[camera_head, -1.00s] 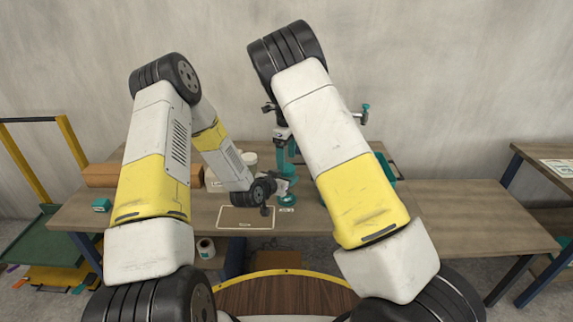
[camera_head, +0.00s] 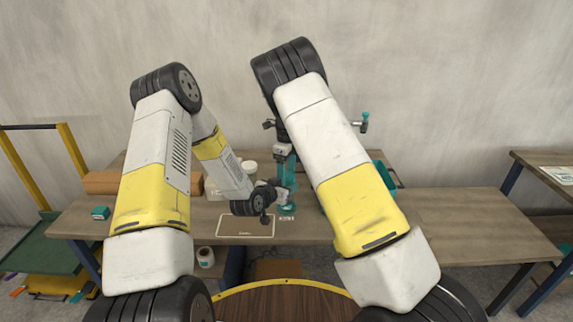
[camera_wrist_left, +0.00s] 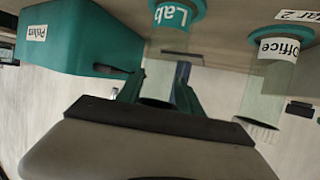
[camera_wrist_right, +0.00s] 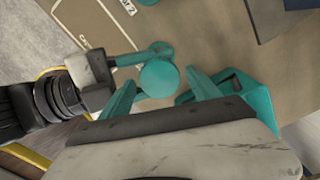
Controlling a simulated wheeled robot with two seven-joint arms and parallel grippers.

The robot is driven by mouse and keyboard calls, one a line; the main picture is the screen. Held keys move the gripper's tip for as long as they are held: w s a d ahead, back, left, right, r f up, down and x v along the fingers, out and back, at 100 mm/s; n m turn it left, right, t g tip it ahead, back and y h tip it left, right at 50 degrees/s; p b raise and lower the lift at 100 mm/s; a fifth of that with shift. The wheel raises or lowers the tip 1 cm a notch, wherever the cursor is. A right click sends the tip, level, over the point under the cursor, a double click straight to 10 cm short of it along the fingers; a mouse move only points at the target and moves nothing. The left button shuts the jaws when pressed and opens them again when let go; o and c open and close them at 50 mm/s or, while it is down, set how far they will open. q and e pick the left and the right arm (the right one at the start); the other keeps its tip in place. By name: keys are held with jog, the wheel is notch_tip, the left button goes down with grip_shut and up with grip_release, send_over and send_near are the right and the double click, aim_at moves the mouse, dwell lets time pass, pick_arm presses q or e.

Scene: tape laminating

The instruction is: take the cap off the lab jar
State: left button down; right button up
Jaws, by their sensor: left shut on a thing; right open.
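The lab jar (camera_head: 288,209) stands on the table with its "Lab" label facing me, and it shows at the top of the left wrist view (camera_wrist_left: 175,42). My left gripper (camera_head: 280,195) is shut on the jar from the left; its fingers also show in the left wrist view (camera_wrist_left: 157,92). In the right wrist view a round teal top (camera_wrist_right: 160,78), apparently the jar's cap, lies between the open fingers of my right gripper (camera_wrist_right: 165,92). I cannot tell whether they touch it. In the head view my right arm partly hides the right gripper.
An "Office" jar (camera_wrist_left: 268,80) stands beside the lab jar in the left wrist view. A teal bin (camera_wrist_left: 70,42) is close by. An outlined mat (camera_head: 246,226) lies in front, and a small teal box (camera_head: 100,213) is at the left. The table's right side is clear.

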jog(key=shift+f, duration=0.3)
jog(key=c, duration=1.3)
jog(key=o, duration=1.4)
jog(key=shift+c, duration=0.2)
jog(key=shift+r, duration=0.1)
jog(key=shift+r, duration=2.2)
pick_arm(q)
jog(key=c, duration=0.7)
grip_release()
